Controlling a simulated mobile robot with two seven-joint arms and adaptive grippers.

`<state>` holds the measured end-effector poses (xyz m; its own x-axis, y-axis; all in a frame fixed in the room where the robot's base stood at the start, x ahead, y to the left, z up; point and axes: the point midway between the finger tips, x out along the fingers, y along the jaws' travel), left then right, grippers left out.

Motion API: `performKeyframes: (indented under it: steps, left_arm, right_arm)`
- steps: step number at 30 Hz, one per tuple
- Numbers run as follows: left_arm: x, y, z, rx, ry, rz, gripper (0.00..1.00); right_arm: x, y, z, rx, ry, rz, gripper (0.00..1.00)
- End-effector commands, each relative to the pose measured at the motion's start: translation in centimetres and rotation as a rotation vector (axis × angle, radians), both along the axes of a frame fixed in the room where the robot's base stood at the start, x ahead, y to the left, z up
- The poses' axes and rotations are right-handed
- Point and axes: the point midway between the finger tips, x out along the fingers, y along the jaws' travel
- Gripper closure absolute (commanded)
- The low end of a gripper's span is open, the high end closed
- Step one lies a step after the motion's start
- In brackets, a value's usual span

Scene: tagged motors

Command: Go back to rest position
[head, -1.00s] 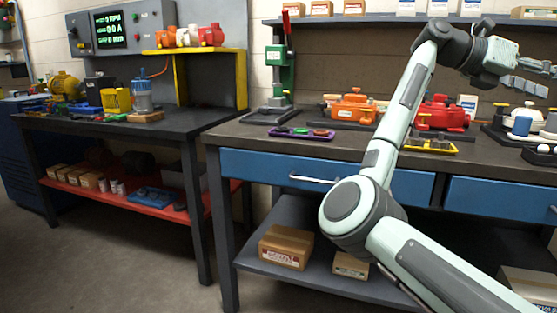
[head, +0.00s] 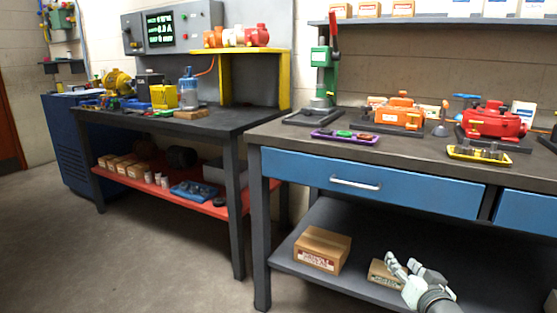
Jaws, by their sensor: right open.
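My right gripper (head: 413,267) shows at the lower right of the head view, low in front of the workbench's lower shelf. Its fingers point up and to the left, are spread apart, and hold nothing. It overlaps a small cardboard box in the picture. Only the gripper and a short piece of the wrist show; the rest of that arm is out of frame. My left gripper is not in view.
The workbench (head: 370,153) with blue drawers carries a green press (head: 324,75), a purple tray (head: 345,137), an orange motor (head: 399,114), a red motor (head: 492,122) and a yellow tray (head: 479,155). A dark table (head: 215,119) stands left. Floor between them and me is clear.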

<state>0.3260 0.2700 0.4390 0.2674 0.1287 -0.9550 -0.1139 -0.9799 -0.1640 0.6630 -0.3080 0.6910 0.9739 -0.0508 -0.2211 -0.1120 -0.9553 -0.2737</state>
Motion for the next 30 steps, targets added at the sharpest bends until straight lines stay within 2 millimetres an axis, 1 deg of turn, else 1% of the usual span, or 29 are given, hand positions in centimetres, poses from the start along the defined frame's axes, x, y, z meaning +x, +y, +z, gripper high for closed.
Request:
performKeyframes:
  steps: [1, 2, 3, 5, 6, 8, 9, 11, 12, 15, 18, 19, 21, 23, 28, 30]
  left_arm:
    - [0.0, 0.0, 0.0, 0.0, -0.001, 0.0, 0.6]
    - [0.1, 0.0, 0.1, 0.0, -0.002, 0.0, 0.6]
    - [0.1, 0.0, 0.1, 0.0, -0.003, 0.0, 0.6]
    - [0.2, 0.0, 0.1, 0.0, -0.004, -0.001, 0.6]
    - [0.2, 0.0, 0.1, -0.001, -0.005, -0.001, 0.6]
    - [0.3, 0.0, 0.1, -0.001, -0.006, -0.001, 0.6]
    - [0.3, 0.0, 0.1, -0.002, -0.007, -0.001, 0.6]
    - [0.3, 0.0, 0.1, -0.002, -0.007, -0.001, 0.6]
    - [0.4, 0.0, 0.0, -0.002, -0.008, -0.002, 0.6]
    - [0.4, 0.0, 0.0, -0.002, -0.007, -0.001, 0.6]
    - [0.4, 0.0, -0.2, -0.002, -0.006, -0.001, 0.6]
    - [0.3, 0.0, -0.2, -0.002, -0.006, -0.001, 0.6]
    - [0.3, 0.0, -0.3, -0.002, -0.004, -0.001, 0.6]
    - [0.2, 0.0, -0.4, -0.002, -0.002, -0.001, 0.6]
    - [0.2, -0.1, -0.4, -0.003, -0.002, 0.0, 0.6]
    - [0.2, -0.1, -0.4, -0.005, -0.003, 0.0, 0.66]
  right_arm:
    - [-2.2, 0.9, -3.5, -0.041, 0.105, 0.027, 0.56]
    - [-3.5, 1.3, -5.4, -0.063, 0.163, 0.043, 0.56]
    - [-5.3, 1.8, -7.9, -0.093, 0.242, 0.063, 0.56]
    - [-8.4, 2.5, -11.3, -0.136, 0.358, 0.092, 0.56]
    - [-10.6, 2.9, -13.4, -0.164, 0.436, 0.112, 0.56]
    - [-14.1, 3.3, -16.4, -0.207, 0.551, 0.141, 0.56]
    - [-16.6, 3.5, -18.1, -0.234, 0.627, 0.159, 0.56]
    - [-20.2, 3.8, -20.4, -0.271, 0.734, 0.185, 0.56]
    - [-22.5, 3.9, -21.6, -0.295, 0.799, 0.201, 0.56]
    - [-27.6, 3.9, -23.8, -0.344, 0.937, 0.234, 0.56]
    - [-31.2, 3.9, -24.9, -0.375, 1.031, 0.256, 0.56]
    - [-31.9, 3.9, -25.1, -0.381, 1.05, 0.26, 0.56]
    - [-33.0, 3.9, -25.4, -0.392, 1.078, 0.265, 0.56]
    - [-33.4, 3.9, -25.5, -0.397, 1.091, 0.268, 0.56]
    - [-33.5, 3.8, -25.5, -0.396, 1.094, 0.269, 0.56]
    - [-33.5, 3.8, -25.5, -0.396, 1.093, 0.269, 0.64]
